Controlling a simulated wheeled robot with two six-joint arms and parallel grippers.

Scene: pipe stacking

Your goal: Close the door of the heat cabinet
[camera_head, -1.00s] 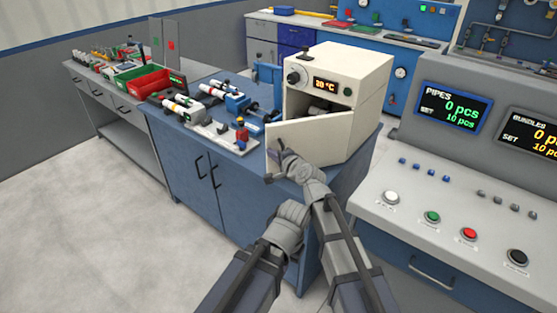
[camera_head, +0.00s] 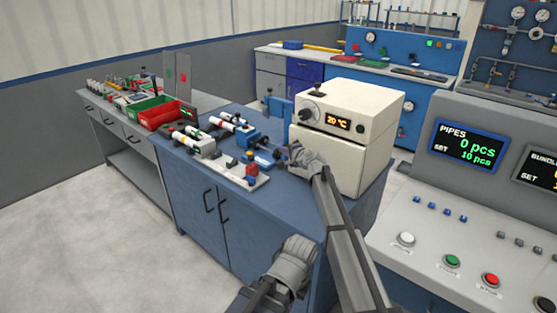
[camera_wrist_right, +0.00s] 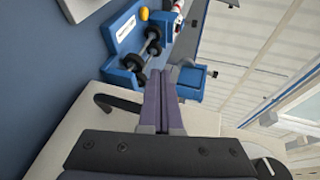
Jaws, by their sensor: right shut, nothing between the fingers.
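The heat cabinet (camera_head: 345,130) is a cream box with a dial and a "20 °C" display, on the blue workbench. Its door (camera_head: 345,160) lies against the cabinet front, with no opening visible; my right arm covers part of it, so I cannot tell whether it is fully flush. My right gripper (camera_head: 284,151) is at the door's left side, shut and empty; its shut fingers also show in the right wrist view (camera_wrist_right: 160,105). Contact with the door is unclear. My left arm's grey wrist (camera_head: 294,265) is low in front of the bench; its fingertips are not distinguishable.
Left of the cabinet, a blue fixture (camera_head: 263,155) and a pale pipe holder (camera_head: 195,144) stand on the bench. Red (camera_head: 160,115) and green bins are farther left. A grey control console (camera_head: 440,210) stands to the right. The floor at left is clear.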

